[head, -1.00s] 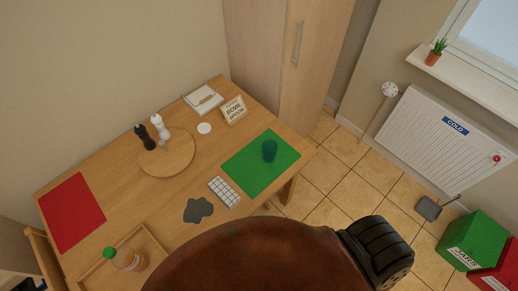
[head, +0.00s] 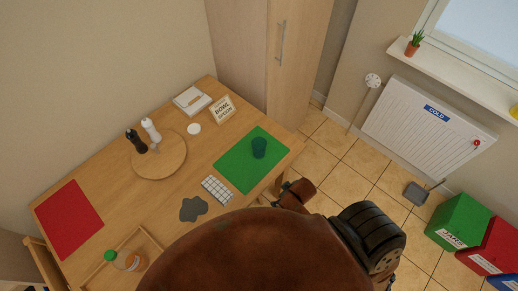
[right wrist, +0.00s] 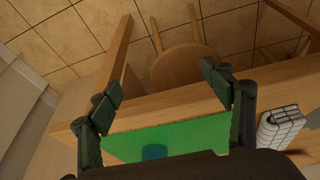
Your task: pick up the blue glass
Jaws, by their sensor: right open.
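The blue glass (head: 259,148) stands upright on the green mat (head: 235,172) at the right end of the wooden table. In the right wrist view the blue glass (right wrist: 153,153) shows low in the frame, partly hidden by the dark gripper body. My right gripper (right wrist: 163,80) is open and empty, its two fingers spread apart above the table edge, with the green mat (right wrist: 180,137) showing between them. A part of my right arm shows beside the table's right corner in the head view. My left gripper is not in view.
A round board (head: 160,158) with two mills, a sign (head: 221,109) and a red mat (head: 68,219) are farther off. In the wrist view, a stool (right wrist: 185,62) stands beyond the table.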

